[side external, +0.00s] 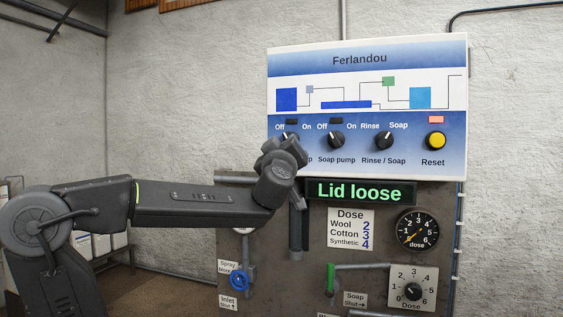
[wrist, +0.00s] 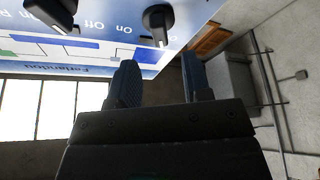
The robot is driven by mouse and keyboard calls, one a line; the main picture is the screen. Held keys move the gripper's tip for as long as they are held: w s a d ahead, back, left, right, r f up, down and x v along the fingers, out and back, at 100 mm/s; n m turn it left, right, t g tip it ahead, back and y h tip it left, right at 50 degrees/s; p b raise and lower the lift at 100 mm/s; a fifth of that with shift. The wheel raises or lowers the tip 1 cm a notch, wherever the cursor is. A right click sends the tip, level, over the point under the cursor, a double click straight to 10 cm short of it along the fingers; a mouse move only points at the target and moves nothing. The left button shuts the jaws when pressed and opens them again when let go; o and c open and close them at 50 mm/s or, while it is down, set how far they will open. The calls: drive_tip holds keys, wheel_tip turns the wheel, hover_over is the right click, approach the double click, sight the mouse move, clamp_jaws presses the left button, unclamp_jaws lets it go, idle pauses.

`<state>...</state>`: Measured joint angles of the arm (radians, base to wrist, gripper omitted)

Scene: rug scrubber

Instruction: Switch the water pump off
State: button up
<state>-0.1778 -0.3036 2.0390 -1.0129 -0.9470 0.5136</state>
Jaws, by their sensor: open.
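The blue and white control panel (side external: 366,85) carries a row of black knobs. The leftmost knob and most of its label are covered by my gripper (side external: 284,150) in the side view; only a final "p" shows. Its "Off" and "On" marks and a dark lamp (side external: 291,122) show above. In the wrist view the panel is upside down, and the black knob (wrist: 157,20) nearest my gripper (wrist: 160,80) stands just beyond the fingertips. Its white pointer mark faces down in that picture; I cannot tell which setting it marks. My gripper is open and empty.
The soap pump knob (side external: 336,140), rinse/soap knob (side external: 384,140) and yellow reset button (side external: 436,141) are to the right. A red lamp (side external: 436,119) is above the button. A display (side external: 360,191) below reads "Lid loose". A vertical pipe (side external: 296,230) stands under my gripper.

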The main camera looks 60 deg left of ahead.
drive_tip(key=v, duration=0.8)
drive_tip(key=shift+d+f, duration=0.1)
drive_tip(key=v, duration=0.9)
idle(0.4)
